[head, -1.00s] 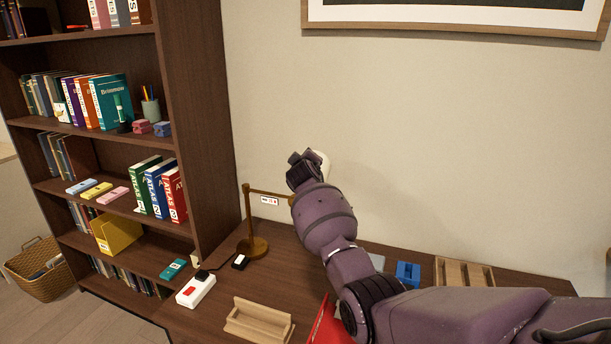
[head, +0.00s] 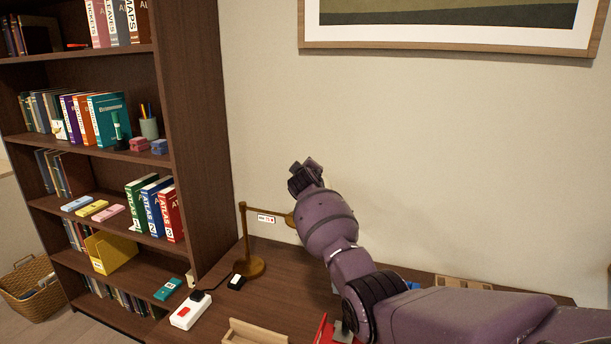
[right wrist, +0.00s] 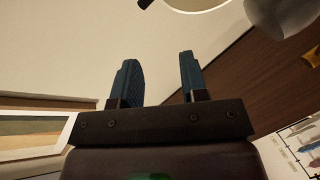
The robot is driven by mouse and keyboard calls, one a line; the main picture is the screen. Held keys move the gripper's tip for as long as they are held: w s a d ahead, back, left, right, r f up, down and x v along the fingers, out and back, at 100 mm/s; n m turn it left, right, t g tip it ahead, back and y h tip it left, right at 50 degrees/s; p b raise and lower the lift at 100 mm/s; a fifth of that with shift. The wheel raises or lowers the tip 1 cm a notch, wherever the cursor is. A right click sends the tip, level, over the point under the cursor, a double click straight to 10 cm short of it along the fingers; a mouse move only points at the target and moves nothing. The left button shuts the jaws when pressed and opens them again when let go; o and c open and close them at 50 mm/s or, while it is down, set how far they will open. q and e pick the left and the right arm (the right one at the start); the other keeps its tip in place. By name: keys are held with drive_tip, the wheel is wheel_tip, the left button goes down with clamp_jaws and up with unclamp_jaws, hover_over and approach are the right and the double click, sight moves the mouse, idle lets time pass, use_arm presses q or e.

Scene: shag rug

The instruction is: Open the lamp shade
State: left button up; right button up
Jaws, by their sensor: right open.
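The desk lamp has a brass base and post (head: 248,264) on the desk, with a thin horizontal arm running right behind my right arm. A small white tag hangs on that arm. The lamp's shade is hidden in the head view. In the right wrist view, a pale rounded piece (right wrist: 197,4), probably part of the lamp, shows at the top edge beyond the fingers. My right gripper (head: 306,172) is raised above the lamp arm, close to the wall. Its two blue fingers (right wrist: 157,72) are apart with nothing between them. My left gripper is not in view.
A dark bookcase (head: 200,130) full of books stands left of the desk. A white power strip (head: 190,310), a small black-and-white item (head: 236,283) and a wooden tray (head: 252,332) lie on the desk. A framed picture (head: 450,35) hangs above.

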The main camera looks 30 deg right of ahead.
drive_tip(key=v, duration=1)
drive_tip(key=shift+s+p, duration=0.2)
drive_tip(key=shift+p, duration=0.25)
drive_tip(key=shift+a+r, duration=0.1)
drive_tip(key=a+r+t+y, duration=0.2)
drive_tip(key=a+r+t, duration=0.1)
drive_tip(key=a+r, duration=0.2)
drive_tip(key=s+a+f+t+y, duration=0.1)
drive_tip(key=s+a+f+y, duration=0.3)
drive_tip(key=s+f, duration=0.4)
drive_tip(key=s+a+f+m+g+y, duration=0.2)
drive_tip(key=s+f+g, duration=0.4)
drive_tip(key=s+f, duration=2.5)
drive_tip(key=s+a+m, duration=0.1)
drive_tip(key=s, duration=0.3)
drive_tip(key=shift+a+f, duration=0.2)
drive_tip(key=shift+f, duration=0.2)
